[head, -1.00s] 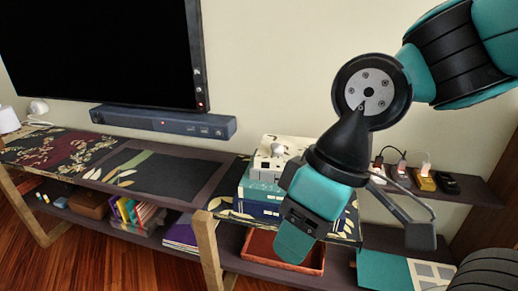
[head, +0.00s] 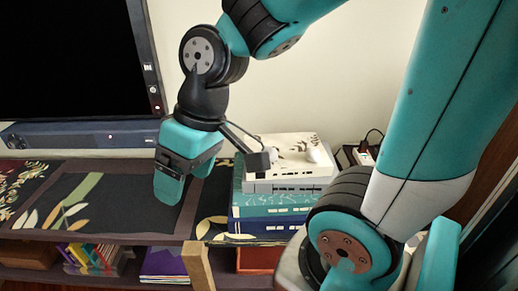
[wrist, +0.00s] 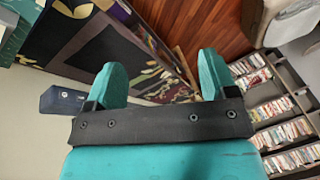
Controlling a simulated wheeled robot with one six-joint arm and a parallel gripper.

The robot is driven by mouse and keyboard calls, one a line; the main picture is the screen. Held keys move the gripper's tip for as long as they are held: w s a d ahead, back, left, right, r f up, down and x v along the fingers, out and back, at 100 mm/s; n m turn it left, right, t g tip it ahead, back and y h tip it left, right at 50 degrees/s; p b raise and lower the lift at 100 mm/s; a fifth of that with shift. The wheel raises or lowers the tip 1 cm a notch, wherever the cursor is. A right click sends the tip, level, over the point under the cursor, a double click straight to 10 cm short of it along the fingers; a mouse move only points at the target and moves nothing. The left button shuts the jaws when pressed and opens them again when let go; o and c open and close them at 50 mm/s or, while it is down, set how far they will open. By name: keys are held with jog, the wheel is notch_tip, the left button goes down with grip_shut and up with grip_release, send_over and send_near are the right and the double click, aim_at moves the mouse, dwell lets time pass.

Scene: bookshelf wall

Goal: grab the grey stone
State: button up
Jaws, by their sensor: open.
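A pale grey, rounded lump (head: 318,153) sits on a white box (head: 285,180) on top of stacked books; it may be the grey stone, but I cannot be sure. A second small pale shape beside it is partly hidden by my wrist. My gripper (head: 187,182) hangs to the left of the stack, in front of the shelf top, pointing down. Its two teal fingers (wrist: 160,76) are apart and nothing is between them in the wrist view. The lump does not show clearly in the wrist view.
A soundbar (head: 75,135) lies under the television (head: 70,60) at the left. Plugs (head: 362,152) lie at the right. A dark patterned mat (head: 90,203) covers a flat part left of the stack.

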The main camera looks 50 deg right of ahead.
jog(key=w+d+m+t+h+p, duration=0.15)
jog(key=w+d+m, duration=0.3)
jog(key=d, duration=0.75)
jog(key=m+h+p, duration=0.1)
jog(key=m+h, duration=0.3)
jog(key=m, duration=0.1)
send_near(270, 150)
jog(key=shift+t, duration=0.35)
jog(key=x, duration=0.2)
jog(key=s+x, duration=0.1)
jog(key=x, duration=0.1)
jog(key=shift+w+f, duration=0.15)
jog(key=shift+f, duration=0.3)
jog(key=shift+p+x, duration=0.7)
jog(key=shift+x, duration=2.35)
jog(key=shift+w+d+r, duration=0.1)
jog(key=c, duration=1.1)
